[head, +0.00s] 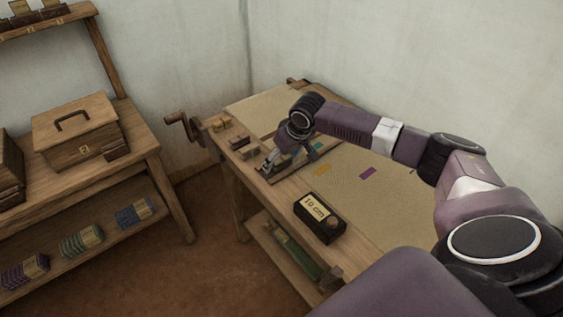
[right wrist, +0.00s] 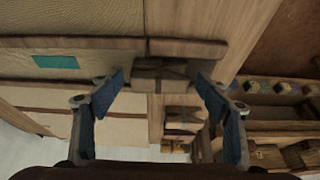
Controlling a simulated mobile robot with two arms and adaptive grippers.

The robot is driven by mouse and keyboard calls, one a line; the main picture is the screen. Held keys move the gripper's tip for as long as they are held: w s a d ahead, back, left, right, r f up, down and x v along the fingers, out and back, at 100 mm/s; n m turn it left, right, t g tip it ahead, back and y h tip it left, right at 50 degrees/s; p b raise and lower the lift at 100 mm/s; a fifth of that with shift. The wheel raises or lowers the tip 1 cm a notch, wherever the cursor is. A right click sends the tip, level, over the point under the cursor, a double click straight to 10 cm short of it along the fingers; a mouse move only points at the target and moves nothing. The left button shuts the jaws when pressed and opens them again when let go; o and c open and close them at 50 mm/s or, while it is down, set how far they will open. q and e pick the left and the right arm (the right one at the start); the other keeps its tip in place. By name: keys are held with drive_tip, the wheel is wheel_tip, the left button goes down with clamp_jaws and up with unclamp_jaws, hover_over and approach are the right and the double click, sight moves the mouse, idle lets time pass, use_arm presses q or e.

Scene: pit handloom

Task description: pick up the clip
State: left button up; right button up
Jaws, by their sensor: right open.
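Several small wooden clip-like blocks lie along the loom table's left edge; one of them (head: 240,142) shows left of my right gripper in the head view. In the right wrist view, a wooden block that looks like the clip (right wrist: 160,86) lies between the spread blue fingertips, against a long wooden bar (right wrist: 95,47). My right gripper (head: 268,165) is open and points down over the table's edge. I see no contact with the block. In the head view my gripper and wrist hide what is directly below. My left gripper is not in view.
A black box labelled "10 cm" (head: 319,218) stands near the table's front. A crank handle (head: 184,127) sticks out at the far left. A side bench with a lidded wooden box (head: 78,130) stands left.

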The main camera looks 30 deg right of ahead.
drive_tip(key=shift+c, duration=1.3)
drive_tip(key=c, duration=0.8)
drive_tip(key=shift+c, duration=0.3)
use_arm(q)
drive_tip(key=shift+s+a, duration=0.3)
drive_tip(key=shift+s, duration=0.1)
use_arm(e)
drive_tip(key=shift+r, duration=0.15)
